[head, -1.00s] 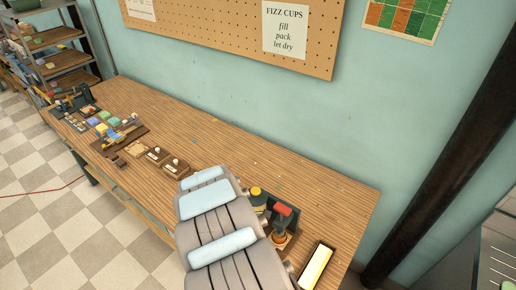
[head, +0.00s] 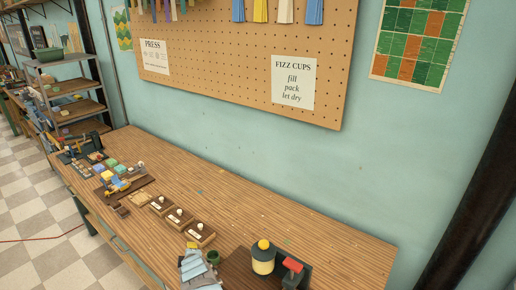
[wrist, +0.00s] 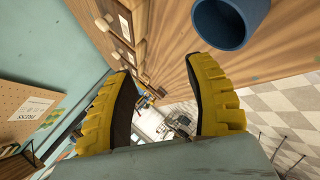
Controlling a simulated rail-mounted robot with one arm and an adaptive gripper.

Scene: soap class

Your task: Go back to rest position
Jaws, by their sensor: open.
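My gripper (wrist: 160,78) shows in the wrist view with its two yellow ribbed fingers spread wide apart. It is open, and nothing is between the fingers. The wrist view looks along the wooden bench, which appears tilted. In the head view a small part of my arm shows at the bottom edge; I cannot make out the fingers clearly there.
A blue cup (wrist: 228,22) is close to the right finger in the wrist view. A pegboard (head: 225,75) hangs behind. The bench's back middle is clear.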

